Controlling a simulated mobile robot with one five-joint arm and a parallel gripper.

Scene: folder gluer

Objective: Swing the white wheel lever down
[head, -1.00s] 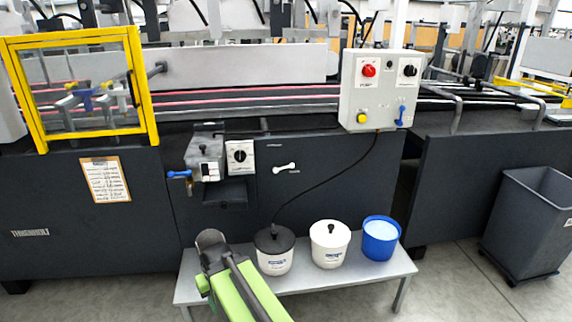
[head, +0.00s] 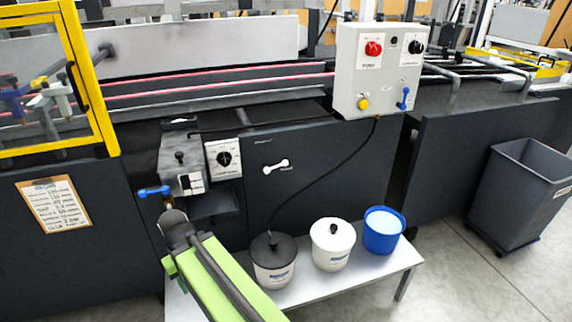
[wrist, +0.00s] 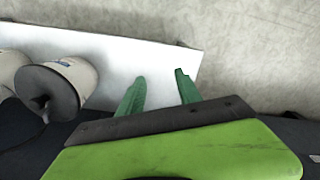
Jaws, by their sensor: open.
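The white wheel lever (head: 276,167) is a short white handle on the dark front panel of the machine, lying nearly level with its right end slightly higher. My arm reaches up from the bottom of the head view, with its end below and left of the lever and apart from it. My gripper (wrist: 160,92) shows in the wrist view as two green fingers spread apart with nothing between them, over the pale bench top. The fingers are hidden in the head view.
A low grey bench (head: 335,285) stands before the machine with a black-lidded pot (head: 273,268), a white-lidded pot (head: 332,252) and a blue bucket (head: 383,240). A black cable hangs from the control box (head: 378,80). A grey bin (head: 520,200) stands at right.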

